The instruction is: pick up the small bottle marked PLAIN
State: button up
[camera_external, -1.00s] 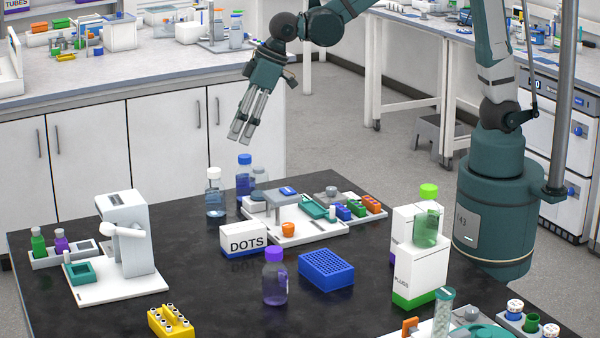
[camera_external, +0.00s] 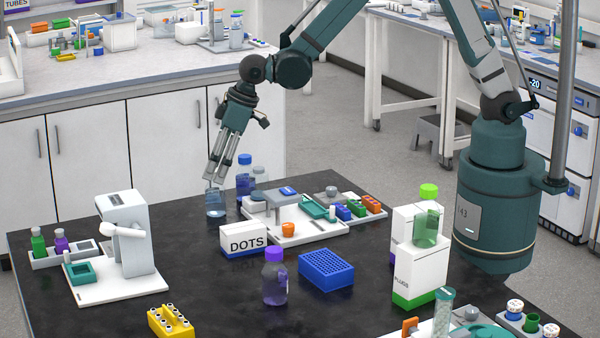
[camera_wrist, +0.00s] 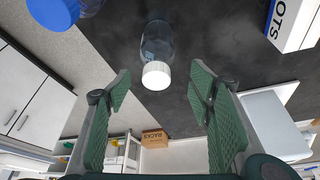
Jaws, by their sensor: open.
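A small clear bottle (camera_external: 215,206) with pale liquid stands upright at the back left edge of the black bench. Its white cap is hidden by my fingers in the external view. In the wrist view the clear bottle (camera_wrist: 157,40) shows its white cap, centred ahead of the fingertips. No PLAIN marking can be read on any bottle. My gripper (camera_external: 217,182) is open and empty, tilted downward at the top of this bottle. In the wrist view my gripper (camera_wrist: 160,92) has one finger on each side of the cap's line; contact cannot be told.
The DOTS box (camera_external: 243,240), a white tray (camera_external: 285,240) and a purple-capped bottle (camera_external: 275,283) stand nearer.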

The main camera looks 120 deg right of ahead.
aim_at(207, 192)
jog(key=shift+f, duration=0.4)
jog(key=shift+x, duration=1.3)
jog(key=shift+f, duration=0.1)
jog(key=shift+s+d+b+x, duration=0.1)
jog(key=shift+b+x, duration=0.05)
jog(key=shift+x, duration=1.1)
jog(key=shift+s+d+b+x, duration=0.1)
jog(key=shift+d+b+x, duration=0.05)
jog(key=shift+x, duration=1.1)
jog(key=c, duration=1.1)
